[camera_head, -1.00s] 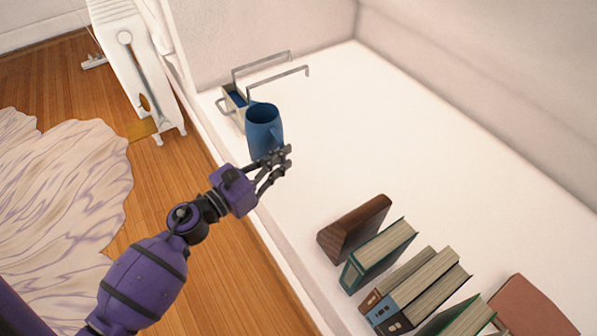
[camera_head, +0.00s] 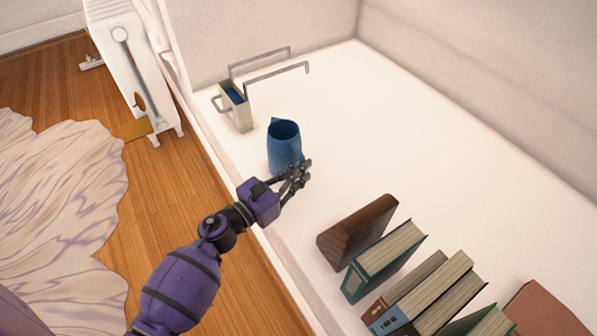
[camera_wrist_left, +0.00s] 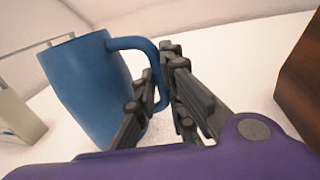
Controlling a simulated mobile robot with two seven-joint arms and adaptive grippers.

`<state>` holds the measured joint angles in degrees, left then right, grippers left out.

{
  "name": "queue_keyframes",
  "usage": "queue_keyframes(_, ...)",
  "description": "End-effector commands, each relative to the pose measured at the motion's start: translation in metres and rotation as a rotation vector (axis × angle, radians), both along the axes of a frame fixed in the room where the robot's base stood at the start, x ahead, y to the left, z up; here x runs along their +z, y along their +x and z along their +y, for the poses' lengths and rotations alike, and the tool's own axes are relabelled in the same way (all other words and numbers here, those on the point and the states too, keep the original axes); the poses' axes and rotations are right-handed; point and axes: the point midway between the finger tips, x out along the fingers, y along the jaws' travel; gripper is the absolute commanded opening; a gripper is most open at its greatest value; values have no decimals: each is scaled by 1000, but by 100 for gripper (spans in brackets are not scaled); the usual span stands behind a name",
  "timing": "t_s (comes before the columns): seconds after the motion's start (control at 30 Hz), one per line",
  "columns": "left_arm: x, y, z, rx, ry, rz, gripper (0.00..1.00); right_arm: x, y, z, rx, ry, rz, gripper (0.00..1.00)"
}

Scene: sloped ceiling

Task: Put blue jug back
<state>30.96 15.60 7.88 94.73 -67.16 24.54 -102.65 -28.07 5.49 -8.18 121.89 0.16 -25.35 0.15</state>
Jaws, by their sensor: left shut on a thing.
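The blue jug (camera_head: 284,147) is upright over the white ledge in the head view, its handle on the gripper's side. I cannot tell whether its base touches the ledge. My left gripper (camera_head: 295,176) is shut on the jug's handle. In the left wrist view the jug (camera_wrist_left: 88,88) fills the left side, and the dark fingers (camera_wrist_left: 160,85) sit around its handle, hiding the handle's lower part. My right gripper is not in view.
A cream container with blue inside (camera_head: 236,108) and a metal rail (camera_head: 275,78) stand behind the jug. A brown wooden block (camera_head: 357,232) and several books (camera_head: 384,262) stand nearer, to the right. The ledge (camera_head: 430,150) is clear at centre right.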

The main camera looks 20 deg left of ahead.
Motion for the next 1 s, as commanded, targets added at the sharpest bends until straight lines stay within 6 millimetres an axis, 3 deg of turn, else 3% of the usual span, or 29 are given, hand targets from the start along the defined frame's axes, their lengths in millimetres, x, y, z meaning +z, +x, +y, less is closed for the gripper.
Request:
queue_keyframes(0.23,-2,0,0,-1,1,-4,0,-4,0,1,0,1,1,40)
queue_keyframes(0.27,-3,0,0,0,0,1,13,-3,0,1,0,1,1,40)
queue_keyframes(0.4,-2,0,0,0,1,0,29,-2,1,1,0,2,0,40)
queue_keyframes(0.77,2,0,0,1,1,0,29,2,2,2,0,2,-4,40)
queue_keyframes(1.0,-1,-37,19,3,0,5,29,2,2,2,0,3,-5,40)
